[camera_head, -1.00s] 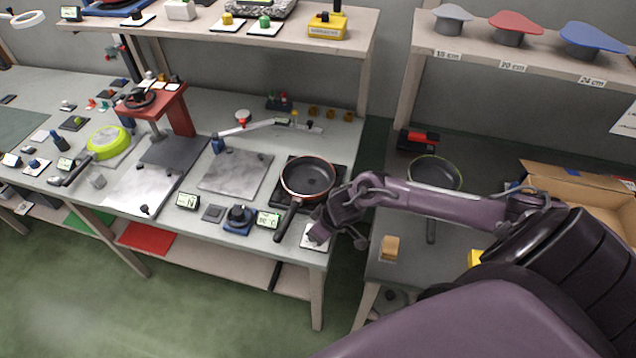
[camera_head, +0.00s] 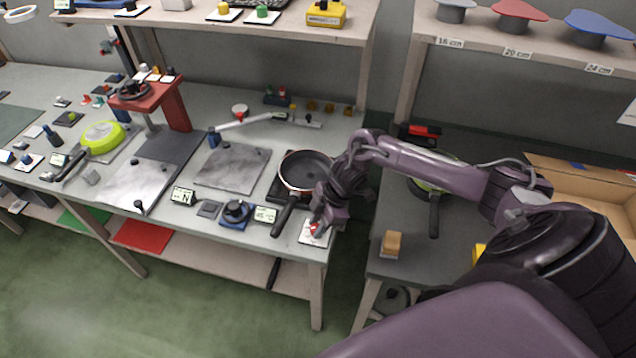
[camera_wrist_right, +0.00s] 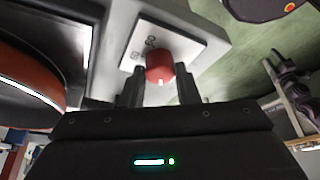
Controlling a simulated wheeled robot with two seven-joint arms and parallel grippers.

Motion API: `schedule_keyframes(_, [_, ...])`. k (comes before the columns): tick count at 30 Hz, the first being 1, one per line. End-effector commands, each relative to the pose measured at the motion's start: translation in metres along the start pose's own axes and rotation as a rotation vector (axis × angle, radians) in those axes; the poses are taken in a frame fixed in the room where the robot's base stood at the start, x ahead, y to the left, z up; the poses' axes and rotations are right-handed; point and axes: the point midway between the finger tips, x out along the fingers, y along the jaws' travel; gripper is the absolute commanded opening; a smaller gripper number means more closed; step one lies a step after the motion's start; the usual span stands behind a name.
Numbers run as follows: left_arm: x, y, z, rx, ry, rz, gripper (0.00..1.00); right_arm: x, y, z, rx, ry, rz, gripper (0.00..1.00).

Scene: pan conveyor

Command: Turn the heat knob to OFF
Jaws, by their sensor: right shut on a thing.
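The red heat knob (camera_wrist_right: 158,65) stands on a white plate (camera_wrist_right: 183,42) with dark lettering, too small to read fully. A pale mark shows on the knob's side facing my gripper in the right wrist view. My right gripper (camera_wrist_right: 159,84) is shut on the knob, one dark finger on each side. In the head view the gripper (camera_head: 318,222) points down at the plate (camera_head: 307,238) at the front right corner of the table, and the knob is mostly hidden. A dark pan with a copper-coloured rim (camera_head: 305,173) sits on the hob behind it. My left gripper is not in view.
A small display (camera_head: 265,214) and a blue-based dark knob (camera_head: 236,212) lie left of the pan handle. A second table with a green-rimmed pan (camera_head: 428,187) and an orange-tan block (camera_head: 391,244) is on the right. A gap separates the tables.

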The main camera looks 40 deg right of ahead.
Motion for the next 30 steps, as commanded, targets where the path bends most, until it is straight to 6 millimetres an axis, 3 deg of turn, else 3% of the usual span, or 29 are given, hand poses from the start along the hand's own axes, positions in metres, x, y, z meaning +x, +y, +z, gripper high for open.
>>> schedule_keyframes(12, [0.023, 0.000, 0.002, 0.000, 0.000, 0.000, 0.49, 0.001, 0.002, 0.002, -0.199, -0.003, -0.082, 0.06])
schedule_keyframes(30, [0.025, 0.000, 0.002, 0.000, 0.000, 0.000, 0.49, 0.000, 0.002, 0.001, -0.235, -0.004, -0.097, 0.06])
